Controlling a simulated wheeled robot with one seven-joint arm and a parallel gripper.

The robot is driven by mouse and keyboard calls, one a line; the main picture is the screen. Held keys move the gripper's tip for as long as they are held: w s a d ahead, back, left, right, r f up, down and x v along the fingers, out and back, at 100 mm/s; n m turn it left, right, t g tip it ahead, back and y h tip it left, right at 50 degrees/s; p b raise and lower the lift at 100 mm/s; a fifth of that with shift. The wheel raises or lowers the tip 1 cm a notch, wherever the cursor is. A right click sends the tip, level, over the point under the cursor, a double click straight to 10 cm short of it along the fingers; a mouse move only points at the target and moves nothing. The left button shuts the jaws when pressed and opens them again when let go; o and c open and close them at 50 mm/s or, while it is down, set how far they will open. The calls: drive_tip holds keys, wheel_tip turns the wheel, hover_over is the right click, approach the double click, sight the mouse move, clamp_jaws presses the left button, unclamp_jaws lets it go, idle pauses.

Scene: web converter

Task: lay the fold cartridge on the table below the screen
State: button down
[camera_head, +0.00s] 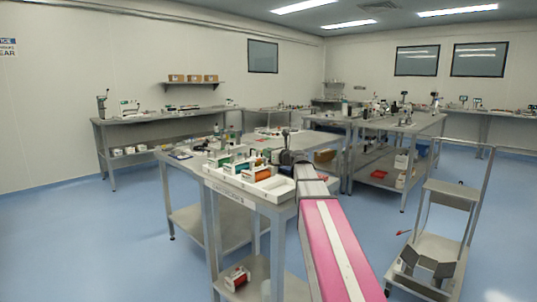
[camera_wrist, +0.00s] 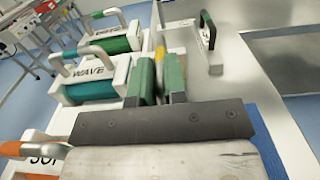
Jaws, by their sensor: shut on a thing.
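My gripper (camera_wrist: 161,80) is at the middle of the wrist view, with two green-faced fingers close together. Between and beyond them shows a pale bar with a yellow collar, like the handle of a cartridge (camera_wrist: 160,50). I take it for the fold cartridge; its body and label are mostly hidden by my wrist. In the head view my gripper (camera_head: 287,157) is dark and small, above the right end of the white tray (camera_head: 235,186). I cannot make out the screen in either view.
The tray holds a teal cartridge marked WAVE (camera_wrist: 90,80), a green one (camera_wrist: 112,42) and an orange one (camera_head: 263,174), close on the left. A cart (camera_head: 445,220) stands at the right.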

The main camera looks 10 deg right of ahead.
drive_tip(key=c, duration=1.2)
unclamp_jaws()
drive_tip(key=shift+o, duration=0.2)
